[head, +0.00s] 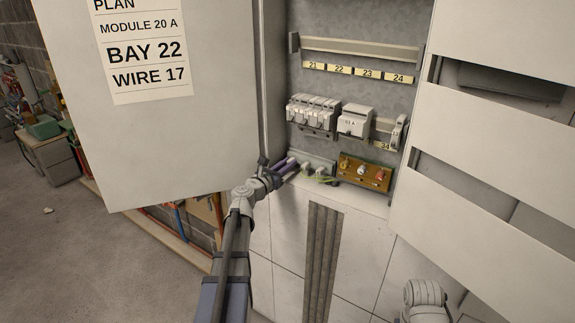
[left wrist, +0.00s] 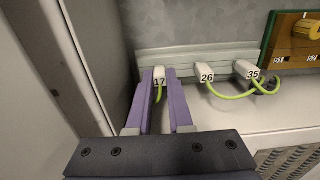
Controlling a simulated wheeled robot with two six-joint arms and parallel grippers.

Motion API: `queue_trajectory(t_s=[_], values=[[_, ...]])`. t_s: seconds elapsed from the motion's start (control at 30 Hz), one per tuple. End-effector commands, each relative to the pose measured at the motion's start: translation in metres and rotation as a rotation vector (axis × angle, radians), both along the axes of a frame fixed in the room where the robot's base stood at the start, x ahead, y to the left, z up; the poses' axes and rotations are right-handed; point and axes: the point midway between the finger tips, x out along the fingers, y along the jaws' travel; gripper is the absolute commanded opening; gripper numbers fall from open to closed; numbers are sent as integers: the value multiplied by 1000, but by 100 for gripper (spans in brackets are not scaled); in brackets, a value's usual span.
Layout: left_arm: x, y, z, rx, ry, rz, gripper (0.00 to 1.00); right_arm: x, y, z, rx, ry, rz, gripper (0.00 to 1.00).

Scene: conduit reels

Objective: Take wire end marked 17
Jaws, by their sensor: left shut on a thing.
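The wire end marked 17 (left wrist: 159,77) is a white tag on a yellow-green wire, at the left end of a grey strip in the left wrist view. My left gripper (left wrist: 159,73) has its two purple fingers on either side of this tag and is shut on it. The left gripper also shows in the head view (head: 293,165), reaching into the cabinet's lower left, where it largely hides wire 17. Wire ends marked 26 (left wrist: 206,72) and 35 (left wrist: 247,70) stand to the right on the same strip (left wrist: 225,55). My right gripper is not in view.
The open cabinet door (head: 170,140) at left carries a sheet (head: 143,48) reading module 20 A, bay 22, wire 17. A brown terminal board (head: 366,173) stands right of the strip. White modules (head: 315,112) sit on a rail above. Slotted panels (head: 500,130) bound the right side.

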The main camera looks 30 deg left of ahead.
Motion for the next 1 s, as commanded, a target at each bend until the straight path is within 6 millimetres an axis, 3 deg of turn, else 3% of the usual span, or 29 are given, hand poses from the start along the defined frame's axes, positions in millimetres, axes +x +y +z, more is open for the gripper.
queue_trajectory(t_s=[1.0], values=[[-19,1,0,0,0,0,0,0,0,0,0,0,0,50]])
